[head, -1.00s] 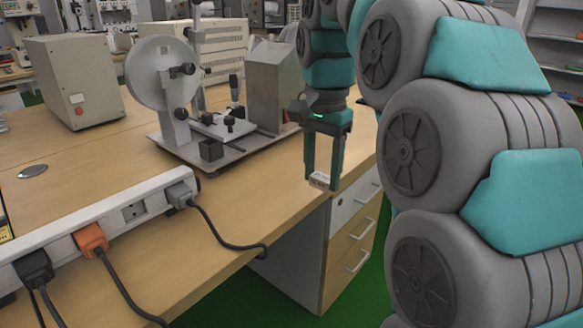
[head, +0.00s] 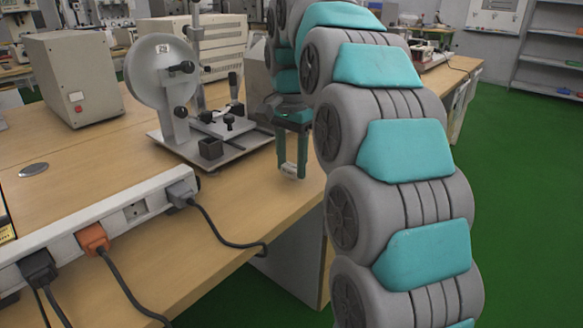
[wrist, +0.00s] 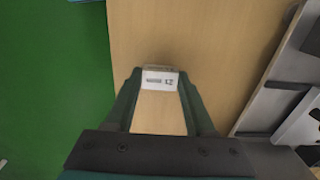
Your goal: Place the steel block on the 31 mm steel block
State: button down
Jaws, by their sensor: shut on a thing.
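My gripper (head: 291,172) points down near the right edge of the wooden table, beside the metal apparatus. Its two fingers are shut on a small pale steel block (wrist: 160,80), which sits between the fingertips in the wrist view. The block's near face carries a dark printed mark that is too small to read surely. In the head view the held block (head: 289,173) is a small light patch at the fingertips. I cannot tell whether it touches the tabletop. I cannot make out a separate 31 mm steel block in either view.
The apparatus (head: 196,95), with a round disc and metal base, stands left of my gripper. A white power strip (head: 130,213) with plugs and cables lies at the front left. The wooden tabletop (head: 235,205) is bare around the gripper; green floor (wrist: 50,90) lies beyond its edge.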

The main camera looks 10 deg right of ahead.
jog(key=shift+f, duration=0.7)
jog(key=shift+f, duration=0.15)
jog(key=shift+c, duration=1.3)
grip_release()
